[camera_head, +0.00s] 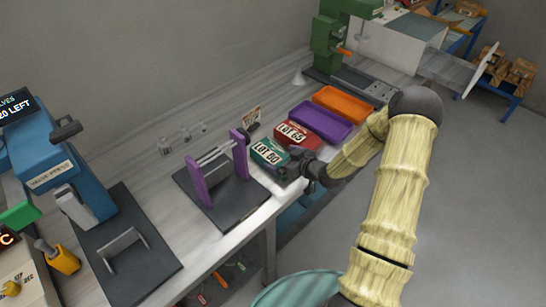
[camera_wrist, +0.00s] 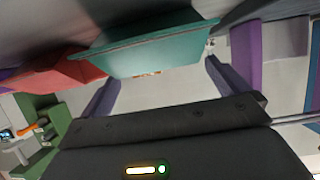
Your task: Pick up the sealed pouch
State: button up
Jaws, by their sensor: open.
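I cannot make out for certain which thing is the sealed pouch. My gripper (camera_head: 292,172) is at the bench's front edge, right beside the green LOT-labelled item (camera_head: 268,152). In the wrist view my gripper (camera_wrist: 162,88) is open, its two dark fingers wide apart. The green item (camera_wrist: 150,50) lies across the far end of the gap between them; whether the fingers touch it is unclear. A small orange-and-white patch (camera_wrist: 147,74) shows just below its edge. The red LOT-labelled item (camera_head: 297,134) is behind the green one.
A purple tray (camera_head: 322,121) and an orange tray (camera_head: 343,104) stand farther back. A purple-posted stand (camera_head: 195,185) is left of the green item. A blue machine (camera_head: 60,160) and a green press (camera_head: 328,45) stand on the bench. Open floor lies to the right.

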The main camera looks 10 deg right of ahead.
aim_at(276, 155)
jog(key=shift+x, duration=1.55)
jog(key=c, duration=0.8)
